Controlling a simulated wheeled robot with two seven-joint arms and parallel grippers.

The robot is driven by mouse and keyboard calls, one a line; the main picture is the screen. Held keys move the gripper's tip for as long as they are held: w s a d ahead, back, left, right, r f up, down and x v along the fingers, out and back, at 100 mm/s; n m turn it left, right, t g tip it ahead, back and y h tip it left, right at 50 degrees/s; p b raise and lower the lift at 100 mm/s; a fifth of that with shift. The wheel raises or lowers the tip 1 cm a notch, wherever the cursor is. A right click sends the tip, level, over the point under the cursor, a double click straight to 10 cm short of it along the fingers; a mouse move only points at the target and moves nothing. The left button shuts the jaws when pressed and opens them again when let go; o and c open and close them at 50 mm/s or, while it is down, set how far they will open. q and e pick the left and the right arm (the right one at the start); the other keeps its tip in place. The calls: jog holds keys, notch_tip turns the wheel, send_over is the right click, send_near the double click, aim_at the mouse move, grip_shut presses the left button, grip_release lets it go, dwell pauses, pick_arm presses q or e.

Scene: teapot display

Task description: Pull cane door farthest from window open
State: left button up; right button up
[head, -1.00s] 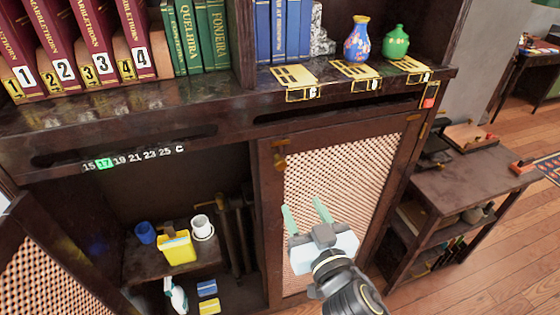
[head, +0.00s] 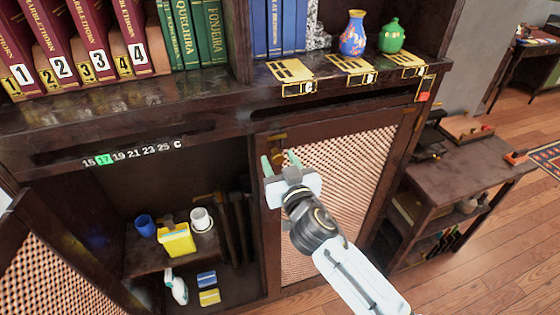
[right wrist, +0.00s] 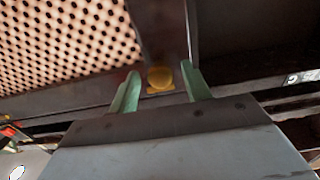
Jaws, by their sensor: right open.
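The right cane door (head: 335,190) has a dark wooden frame around a woven panel and looks shut. Its woven panel also shows in the right wrist view (right wrist: 65,45). A small round brass knob (right wrist: 160,78) sits on the frame. My right gripper (head: 279,162) is at the upper left of this door. Its two green fingers are apart, one on each side of the knob in the right wrist view (right wrist: 160,88), and I cannot tell whether they touch it. Another cane door (head: 45,275) stands open at the lower left. My left gripper is not in view.
The open compartment holds a blue cup (head: 144,228), a yellow container (head: 177,240) and a white cup (head: 201,220). A vase (head: 353,35) and a green pot (head: 392,36) stand on the shelf above. A side table (head: 470,160) stands right of the cabinet.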

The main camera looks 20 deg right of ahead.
grip_shut()
dwell(0.3)
